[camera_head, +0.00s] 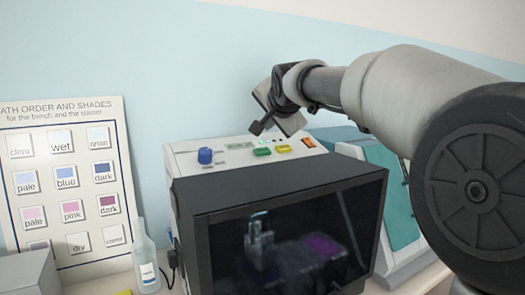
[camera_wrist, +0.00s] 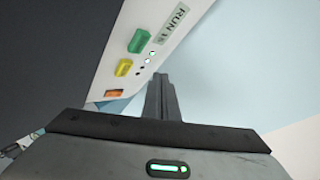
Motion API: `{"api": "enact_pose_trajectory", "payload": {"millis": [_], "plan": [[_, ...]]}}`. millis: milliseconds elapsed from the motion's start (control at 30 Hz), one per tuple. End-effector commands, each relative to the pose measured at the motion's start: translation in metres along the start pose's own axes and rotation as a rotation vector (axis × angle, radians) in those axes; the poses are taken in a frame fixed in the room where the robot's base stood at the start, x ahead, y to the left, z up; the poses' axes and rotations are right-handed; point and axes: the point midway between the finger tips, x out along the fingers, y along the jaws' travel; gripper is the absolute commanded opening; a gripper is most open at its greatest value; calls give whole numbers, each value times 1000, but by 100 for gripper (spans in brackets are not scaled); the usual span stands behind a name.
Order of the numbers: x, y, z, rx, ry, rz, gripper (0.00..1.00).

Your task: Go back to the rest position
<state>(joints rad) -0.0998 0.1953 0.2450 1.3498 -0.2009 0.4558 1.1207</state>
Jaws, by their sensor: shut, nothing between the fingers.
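My gripper (camera_head: 258,127) is above the white control panel of the staining machine (camera_head: 183,160) in the head view, apart from it. In the wrist view my gripper (camera_wrist: 163,77) shows as closed dark fingers with nothing between them. The panel carries a blue knob (camera_head: 205,156), a green button (camera_head: 262,152), a yellow button (camera_head: 284,149) and an orange-red switch (camera_head: 308,142). The wrist view shows the green button (camera_wrist: 138,41), the yellow button (camera_wrist: 123,68) and a label reading RUN.
The machine's dark front window (camera_head: 290,245) faces me. A teal and white device (camera_head: 395,190) stands to its right. A colour chart (camera_head: 65,185) leans on the wall at left, with a clear bottle (camera_head: 147,262) beside it.

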Motion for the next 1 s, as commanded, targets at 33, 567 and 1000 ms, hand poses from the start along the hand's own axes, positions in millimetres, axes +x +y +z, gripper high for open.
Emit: {"api": "enact_pose_trajectory", "payload": {"millis": [33, 567, 1000], "plan": [[0, 0, 0, 0, 0, 0, 0], [-189, 155, 20, -456, -152, 359, 0], [-330, 310, 120, -719, -487, 489, 0]]}}
